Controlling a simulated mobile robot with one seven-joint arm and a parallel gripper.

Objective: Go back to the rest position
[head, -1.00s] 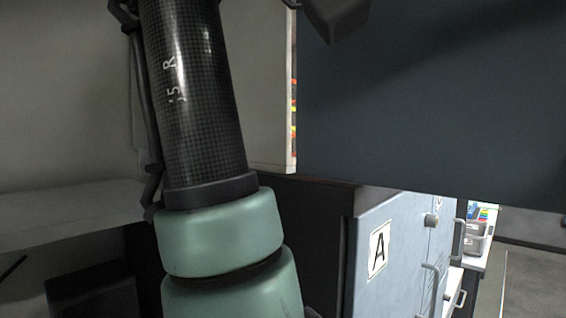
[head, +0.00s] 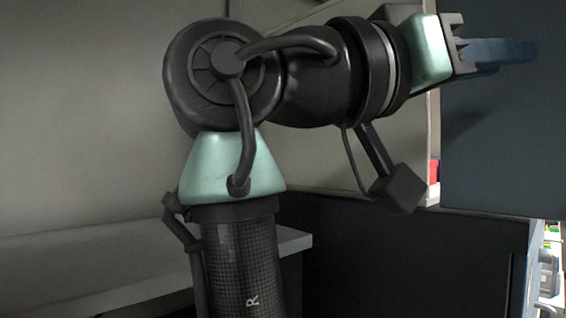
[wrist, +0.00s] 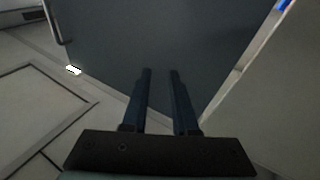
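My gripper (head: 515,50) is at the upper right of the head view, at the end of my arm, with its dark blue fingers pointing right. In the wrist view my gripper (wrist: 159,73) shows two parallel fingers with a clear gap between them and nothing held. The fingers point towards a large dark blue-grey panel (wrist: 110,40). In the head view the fingers overlap this panel (head: 505,150); I cannot tell how far apart they are.
A pale bench (head: 90,265) runs along the left wall. A dark cabinet side (head: 400,265) stands below the arm on the right. A light panel edge (wrist: 260,90) is close on the right in the wrist view. Pale floor (wrist: 40,110) shows at left.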

